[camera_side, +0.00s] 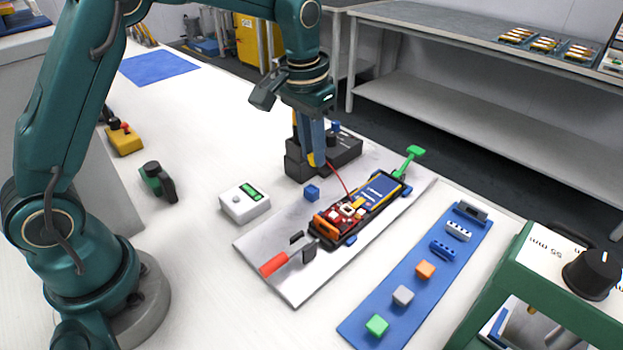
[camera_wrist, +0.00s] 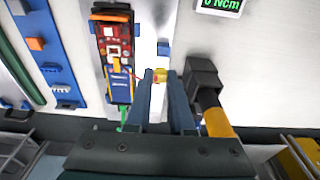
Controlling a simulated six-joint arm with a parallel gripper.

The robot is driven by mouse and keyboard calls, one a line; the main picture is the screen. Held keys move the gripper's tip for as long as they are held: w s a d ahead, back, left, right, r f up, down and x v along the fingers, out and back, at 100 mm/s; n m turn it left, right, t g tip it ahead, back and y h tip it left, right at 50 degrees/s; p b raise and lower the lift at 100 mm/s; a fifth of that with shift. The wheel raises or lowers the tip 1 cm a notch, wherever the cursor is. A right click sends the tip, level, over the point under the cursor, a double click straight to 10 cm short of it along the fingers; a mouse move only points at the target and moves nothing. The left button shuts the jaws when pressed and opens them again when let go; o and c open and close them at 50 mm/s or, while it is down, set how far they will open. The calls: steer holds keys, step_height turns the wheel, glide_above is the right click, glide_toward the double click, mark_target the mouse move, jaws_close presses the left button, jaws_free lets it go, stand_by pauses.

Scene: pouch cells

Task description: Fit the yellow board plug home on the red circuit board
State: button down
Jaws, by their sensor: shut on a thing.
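My gripper (camera_side: 313,158) is shut on the yellow board plug (camera_side: 311,160), held in the air above the bench, to the upper left of the red circuit board (camera_side: 332,221). In the wrist view, the plug (camera_wrist: 160,75) sits between the two fingertips (camera_wrist: 161,78). A thin red wire (camera_side: 341,179) runs from the plug's side down to the device. The red circuit board (camera_wrist: 113,42) lies in a dark tray with a blue pouch cell (camera_side: 375,191) beside it. The plug is apart from the board. Its socket is too small to make out.
A black block fixture (camera_side: 345,153) stands close behind my gripper. A small blue block (camera_side: 312,193) and a white meter with a green display (camera_side: 245,203) lie left of the device. A green clamp handle (camera_side: 412,155) sticks up at its far end. A blue strip (camera_side: 372,331) holds several coloured blocks.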

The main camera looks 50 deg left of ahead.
glide_above(348, 212)
steer(key=shift+s, duration=0.25)
stand_by(0.9)
steer(key=shift+f, duration=0.15)
steer(key=shift+f, duration=1.85)
steer(key=shift+f, duration=0.9)
steer(key=c, duration=0.7)
jaws_free()
steer(key=shift+s+r, duration=0.15)
steer(key=shift+r, duration=1.15)
steer(key=shift+s+r, duration=0.15)
steer(key=shift+r, duration=1.1)
